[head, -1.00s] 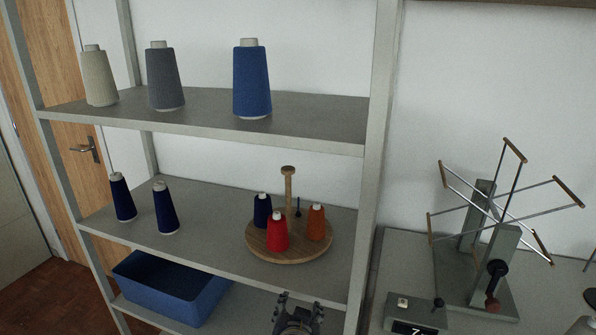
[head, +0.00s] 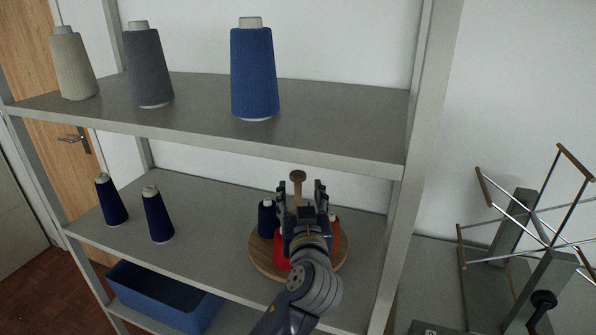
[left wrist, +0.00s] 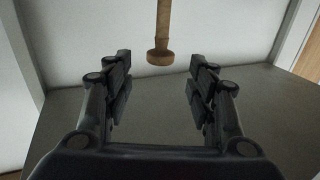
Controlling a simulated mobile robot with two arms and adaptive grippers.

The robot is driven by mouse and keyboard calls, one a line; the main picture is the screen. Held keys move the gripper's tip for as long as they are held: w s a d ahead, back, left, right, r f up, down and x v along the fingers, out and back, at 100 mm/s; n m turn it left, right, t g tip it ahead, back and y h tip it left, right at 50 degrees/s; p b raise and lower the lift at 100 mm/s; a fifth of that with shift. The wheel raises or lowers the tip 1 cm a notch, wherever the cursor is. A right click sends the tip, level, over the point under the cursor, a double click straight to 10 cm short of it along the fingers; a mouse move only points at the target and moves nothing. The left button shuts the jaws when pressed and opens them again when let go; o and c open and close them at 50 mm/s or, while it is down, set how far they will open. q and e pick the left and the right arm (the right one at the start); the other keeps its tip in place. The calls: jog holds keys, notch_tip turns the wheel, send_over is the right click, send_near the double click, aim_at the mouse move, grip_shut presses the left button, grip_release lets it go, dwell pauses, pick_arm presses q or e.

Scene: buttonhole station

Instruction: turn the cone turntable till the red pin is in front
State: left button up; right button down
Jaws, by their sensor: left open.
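The cone turntable is a round wooden disc (head: 262,263) on the middle shelf, with an upright wooden post topped by a knob (head: 297,176). A navy cone (head: 266,220) stands at its left and a red cone (head: 281,255) at its front, partly covered by my gripper. Only a sliver of the orange cone shows at the right. No red pin can be made out. My left gripper (head: 301,192) is open in front of the post. In the left wrist view the knob (left wrist: 160,57) appears between the open fingers (left wrist: 160,75), not touching either.
The upper shelf (head: 200,98) with a blue cone (head: 253,75) and others hangs above the turntable. Two navy cones (head: 157,215) stand left on the middle shelf, with bare shelf between. A shelf upright (head: 418,130) stands right. A blue bin (head: 160,295) sits below.

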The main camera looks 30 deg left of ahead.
aim_at(299, 181)
pick_arm(q)
jog(key=p+x, duration=0.1)
jog(key=x, duration=0.4)
jog(key=shift+r+p, duration=0.2)
jog(key=shift+p, duration=0.15)
jog(key=x, duration=0.3)
jog(key=shift+f+p, duration=0.2)
jog(key=shift+p, duration=0.15)
jog(key=shift+a, duration=0.1)
jog(key=shift+c, duration=1.3)
jog(key=c, duration=0.9)
grip_shut()
pick_arm(e)
jog(key=r, duration=0.3)
jog(key=shift+s+d, duration=0.35)
jog(key=shift+s, duration=0.05)
